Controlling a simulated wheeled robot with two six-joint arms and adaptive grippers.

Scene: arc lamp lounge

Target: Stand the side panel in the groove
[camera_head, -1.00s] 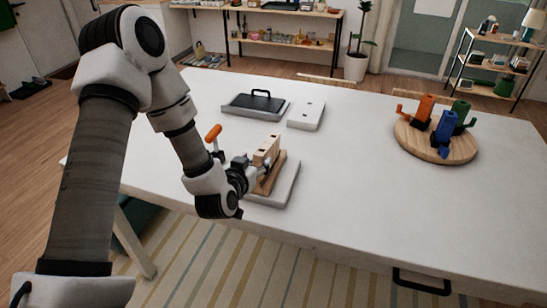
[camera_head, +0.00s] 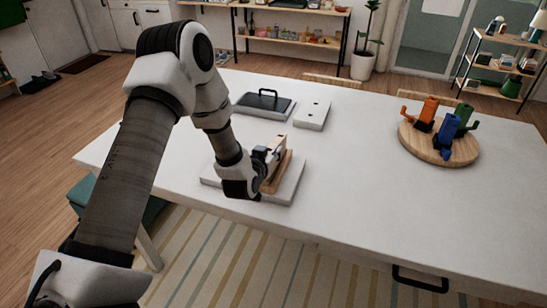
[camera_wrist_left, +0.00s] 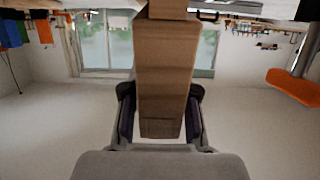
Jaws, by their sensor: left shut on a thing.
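My left gripper (camera_head: 266,159) is shut on the side panel (camera_head: 281,145), a light wooden board. It holds the panel over the white base board (camera_head: 292,187) near the table's front edge. A wooden strip (camera_head: 277,177) lies along the base board, right beside the panel. The panel's lower part is hidden, so I cannot tell whether it sits in a groove. In the left wrist view the panel (camera_wrist_left: 165,70) stands between the two fingers (camera_wrist_left: 160,125) and runs up out of the picture. My right gripper is not in view.
A dark tray with a black handle (camera_head: 265,104) and a white block (camera_head: 313,114) lie behind the base board. A round wooden board (camera_head: 440,150) with orange, blue and green clamps is at the right. An orange handle (camera_wrist_left: 295,87) shows in the left wrist view. The table middle is clear.

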